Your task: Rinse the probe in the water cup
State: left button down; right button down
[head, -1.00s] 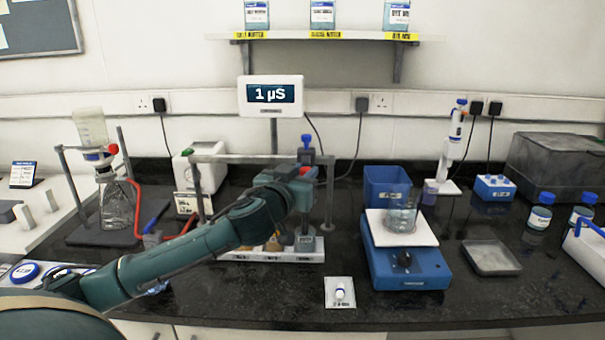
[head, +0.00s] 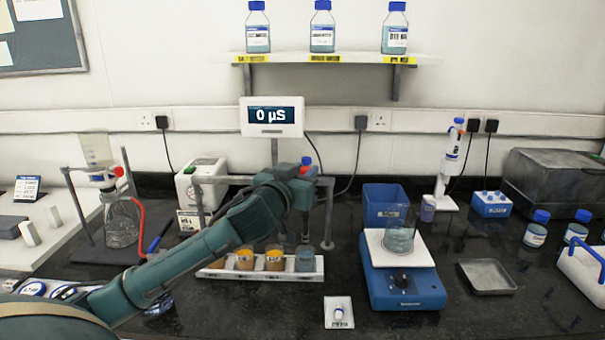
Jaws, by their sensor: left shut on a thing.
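My left gripper (head: 300,188) is shut at the rail in front of the meter, above the right end of a white cup rack (head: 222,272). It holds the probe (head: 306,161), whose blue and red top shows above my wrist. The probe's lower end is hidden or too small to make out. The water cup, a clear cup with bluish liquid (head: 305,260), stands in the rack's right place, below the gripper. The meter screen (head: 270,115) reads 0 µS. My right gripper is not in view.
A grey metal frame (head: 328,215) stands around the rack. To the right are a blue stirrer or scale (head: 402,288) with a glass beaker (head: 399,240), and a blue bin (head: 386,203). A small white card (head: 338,312) lies in front.

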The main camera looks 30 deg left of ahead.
pick_arm(q)
jog(key=shift+r, duration=0.35)
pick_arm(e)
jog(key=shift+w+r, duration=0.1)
pick_arm(q)
jog(key=c, duration=1.6)
grip_release()
jog(key=o, duration=0.4)
jog(key=shift+f, duration=0.15)
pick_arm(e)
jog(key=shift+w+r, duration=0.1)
pick_arm(q)
jog(key=shift+s, duration=0.15)
jog(key=s+d, duration=0.2)
jog(key=s, duration=1)
jog(key=shift+s, duration=0.35)
